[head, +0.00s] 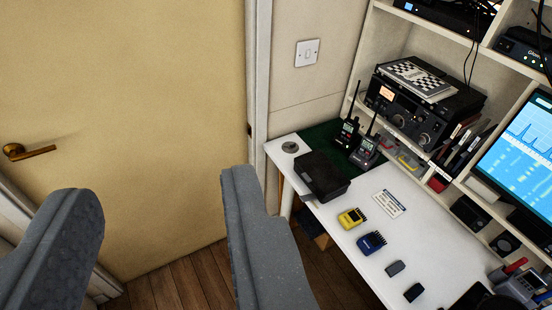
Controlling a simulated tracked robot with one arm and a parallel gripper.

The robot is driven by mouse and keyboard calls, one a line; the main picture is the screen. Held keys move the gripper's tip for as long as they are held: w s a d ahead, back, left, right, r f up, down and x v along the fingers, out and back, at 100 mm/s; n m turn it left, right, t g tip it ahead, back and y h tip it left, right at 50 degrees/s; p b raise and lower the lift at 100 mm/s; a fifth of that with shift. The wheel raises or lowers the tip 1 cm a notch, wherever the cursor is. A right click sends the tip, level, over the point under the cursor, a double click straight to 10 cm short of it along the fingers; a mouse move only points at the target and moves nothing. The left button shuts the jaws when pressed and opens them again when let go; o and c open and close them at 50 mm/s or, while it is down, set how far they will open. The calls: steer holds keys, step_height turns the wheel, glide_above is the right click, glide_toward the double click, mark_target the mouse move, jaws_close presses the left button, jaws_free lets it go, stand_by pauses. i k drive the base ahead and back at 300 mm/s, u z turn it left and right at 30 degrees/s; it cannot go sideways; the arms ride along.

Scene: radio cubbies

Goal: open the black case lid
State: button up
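The black case (322,176) lies on the white desk near its left end, beside a dark green mat. Its lid looks shut. My gripper (148,195) is open and empty, with its two grey fingers wide apart in the lower left. The right finger is just left of the desk in the picture, apart from the case. The case's near side is turned partly away, and no latch can be made out.
Two handheld radios (356,142) stand on the green mat (318,141) behind the case. A yellow item (352,217), a blue item (371,242) and small dark blocks (395,268) lie along the white desk (425,240). Shelves rise behind. A door (130,110) is at left.

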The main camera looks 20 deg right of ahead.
mark_target(316, 168)
steer(key=z, duration=0.15)
steer(key=i, duration=0.95)
steer(key=z, duration=0.5)
